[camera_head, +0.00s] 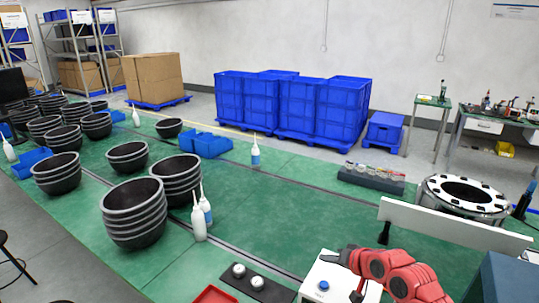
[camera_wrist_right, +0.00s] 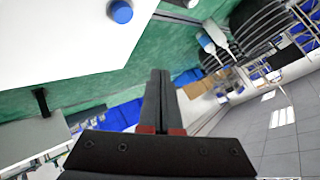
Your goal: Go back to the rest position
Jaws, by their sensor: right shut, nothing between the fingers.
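My right arm, red, comes in at the bottom right of the head view. Its dark gripper (camera_head: 336,258) is over the back edge of a white box with a blue button (camera_head: 323,286). In the right wrist view the two dark fingers (camera_wrist_right: 158,100) lie together, shut, with nothing between them. That view shows the white box (camera_wrist_right: 65,40) and its blue button (camera_wrist_right: 121,12) at the upper left, apart from the fingers. My left gripper is not in view.
A white panel (camera_head: 450,228) stands behind my right arm, with a round metal flange (camera_head: 433,196) beyond it. A dark tray with two round knobs (camera_head: 257,283) and a red tray (camera_head: 214,296) lie to the left. Stacked black bowls (camera_head: 133,222) and white bottles (camera_head: 198,222) stand farther left.

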